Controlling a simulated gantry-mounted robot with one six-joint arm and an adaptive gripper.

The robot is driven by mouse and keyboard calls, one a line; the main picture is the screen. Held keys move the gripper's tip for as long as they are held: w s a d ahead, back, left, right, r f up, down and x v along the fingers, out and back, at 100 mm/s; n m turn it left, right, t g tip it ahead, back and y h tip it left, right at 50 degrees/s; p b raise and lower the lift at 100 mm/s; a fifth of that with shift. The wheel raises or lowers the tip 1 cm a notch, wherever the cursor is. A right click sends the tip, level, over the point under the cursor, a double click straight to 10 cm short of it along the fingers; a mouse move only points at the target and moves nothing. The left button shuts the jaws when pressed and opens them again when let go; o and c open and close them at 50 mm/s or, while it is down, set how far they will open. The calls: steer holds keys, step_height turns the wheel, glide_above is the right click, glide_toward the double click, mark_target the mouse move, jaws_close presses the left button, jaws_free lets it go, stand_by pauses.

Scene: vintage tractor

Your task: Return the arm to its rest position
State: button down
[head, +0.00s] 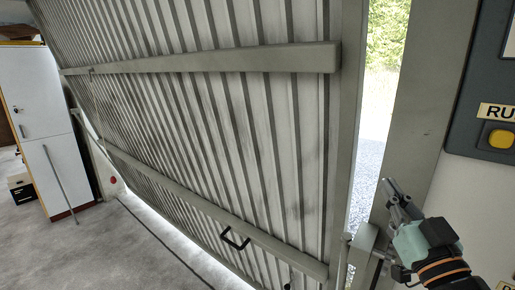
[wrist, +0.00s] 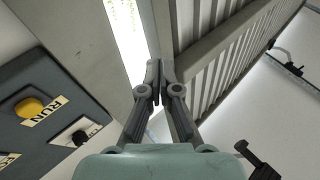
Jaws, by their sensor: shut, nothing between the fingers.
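My gripper (head: 391,187) is at the lower right of the head view, in front of the grey door post and left of the control panel. Its fingers are shut and empty. In the wrist view my gripper (wrist: 159,68) points toward the bright gap beside the door, with its fingertips together. My arm comes in from the bottom right corner of the head view.
A large ribbed door (head: 230,110) with a black handle (head: 235,238) fills the middle. A control panel (head: 468,125) with a yellow button (head: 501,139) stands close on the right. A white cabinet (head: 40,110) is at the left. The grey floor (head: 85,250) is clear at lower left.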

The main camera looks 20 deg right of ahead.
steer(key=w+a+f+n+g+y+p, duration=0.1)
steer(key=a+f+g+y+p, duration=0.1)
steer(key=a+f, duration=0.65)
steer(key=w+a+f+n+g+y+p, duration=0.1)
steer(key=a+f+g+y, duration=0.15)
steer(key=a, duration=1.05)
steer(key=s+a+f+g+p, duration=0.3)
steer(key=s+a+f+g, duration=0.1)
steer(key=s+a+f, duration=0.6)
steer(key=a, duration=0.3)
steer(key=shift+s+m, duration=0.3)
steer(key=shift+s, duration=0.1)
steer(key=shift+a, duration=0.1)
stand_by(0.8)
